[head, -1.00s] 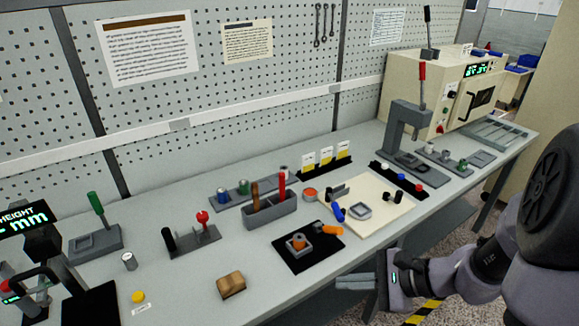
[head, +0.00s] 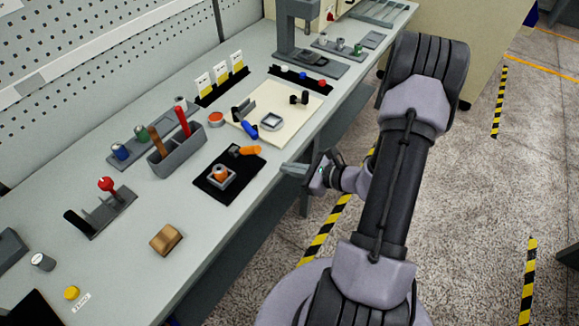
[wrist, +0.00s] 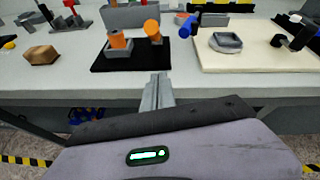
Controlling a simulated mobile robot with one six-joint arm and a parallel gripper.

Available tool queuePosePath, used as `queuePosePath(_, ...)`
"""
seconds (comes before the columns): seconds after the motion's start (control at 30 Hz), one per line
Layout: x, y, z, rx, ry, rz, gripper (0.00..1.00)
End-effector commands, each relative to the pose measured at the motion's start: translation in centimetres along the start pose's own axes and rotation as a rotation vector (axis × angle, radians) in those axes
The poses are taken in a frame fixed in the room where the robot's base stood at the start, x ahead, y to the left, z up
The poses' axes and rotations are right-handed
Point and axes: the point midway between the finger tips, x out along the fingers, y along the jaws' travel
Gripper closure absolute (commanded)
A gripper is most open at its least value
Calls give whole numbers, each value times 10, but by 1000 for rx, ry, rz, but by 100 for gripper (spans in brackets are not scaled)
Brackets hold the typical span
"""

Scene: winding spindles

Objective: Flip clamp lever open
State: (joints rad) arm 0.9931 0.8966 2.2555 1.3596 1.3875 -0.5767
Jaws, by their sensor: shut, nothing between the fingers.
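A black mat (head: 207,186) holds a grey square block with an orange round part (head: 220,172) in it. An orange-handled lever (head: 249,150) stands beside the block on the mat; it also shows in the wrist view (wrist: 152,29), tilted upward. A blue-handled lever (head: 249,130) sits on the cream board (head: 285,129), close to a grey ring-shaped part (head: 271,121). I cannot tell for sure which lever is the clamp's. My gripper (head: 288,168) is shut and empty, off the bench's front edge and apart from both levers. In the wrist view its fingers (wrist: 157,92) point toward the mat.
A wooden block (head: 166,239) lies near the front edge, left of the mat. A grey holder (head: 178,157) with upright red and brown handles stands behind the mat. A grey press (head: 297,35) is at the far end. Open floor lies right of the bench.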

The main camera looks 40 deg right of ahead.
Motion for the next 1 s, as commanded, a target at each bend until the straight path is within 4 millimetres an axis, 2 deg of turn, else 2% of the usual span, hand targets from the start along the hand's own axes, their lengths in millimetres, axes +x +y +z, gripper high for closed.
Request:
queuePosePath(0.1,28,2,-2,-2,-1,5,100)
queuePosePath(0.27,62,2,-2,-2,0,5,100)
queuePosePath(0.4,66,1,24,-2,-1,1,100)
queuePosePath(0.5,68,1,33,-2,0,1,100)
queuePosePath(1.0,68,-1,40,1,5,1,100)
